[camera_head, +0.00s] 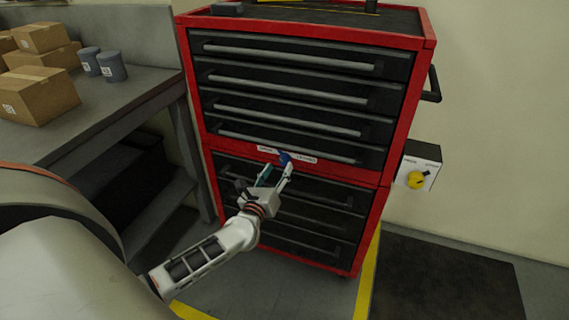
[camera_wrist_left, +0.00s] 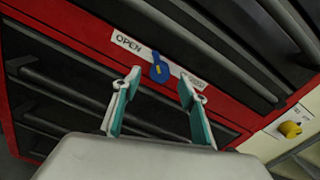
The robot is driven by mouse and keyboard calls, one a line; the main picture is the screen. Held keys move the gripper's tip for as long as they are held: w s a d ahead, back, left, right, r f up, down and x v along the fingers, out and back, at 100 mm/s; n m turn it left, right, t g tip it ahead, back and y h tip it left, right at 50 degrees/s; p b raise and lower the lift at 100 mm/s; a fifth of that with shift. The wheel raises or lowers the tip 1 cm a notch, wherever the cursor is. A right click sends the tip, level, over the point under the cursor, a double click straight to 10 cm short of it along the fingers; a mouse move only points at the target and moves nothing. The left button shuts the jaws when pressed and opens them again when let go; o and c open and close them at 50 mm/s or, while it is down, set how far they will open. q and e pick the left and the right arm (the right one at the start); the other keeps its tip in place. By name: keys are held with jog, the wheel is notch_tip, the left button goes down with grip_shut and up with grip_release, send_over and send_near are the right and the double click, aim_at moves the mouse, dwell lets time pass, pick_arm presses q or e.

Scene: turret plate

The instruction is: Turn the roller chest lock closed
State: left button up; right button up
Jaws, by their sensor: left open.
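The roller chest (camera_head: 393,130) is a red cabinet with several black drawers. Its lock (camera_head: 285,157) is a small blue knob on the red band between the upper and lower drawers, with white labels on both sides. In the left wrist view the blue lock (camera_wrist_left: 159,69) sits beside a label reading OPEN (camera_wrist_left: 129,43); the label on the other side is partly hidden by a finger. My left gripper (camera_head: 275,172) is open, just in front of and below the lock. In the wrist view the lock appears beyond and between the fingertips (camera_wrist_left: 160,85), apart from them. My right gripper is not in view.
A grey box with a yellow knob (camera_head: 416,180) is on the wall right of the chest. A black side handle (camera_head: 433,86) sticks out from the chest. A workbench (camera_head: 112,108) with cardboard boxes (camera_head: 38,94) and grey cups stands at left. A dark mat (camera_head: 445,280) lies on the floor at right.

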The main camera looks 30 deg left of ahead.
aim_at(283, 162)
pick_arm(q)
jog(key=x, duration=0.3)
jog(key=shift+w, duration=0.25)
jog(key=shift+w+a, duration=0.15)
jog(key=shift+w, duration=0.2)
jog(key=shift+c, duration=0.4)
jog(key=c, duration=1)
jog(key=shift+c, duration=0.2)
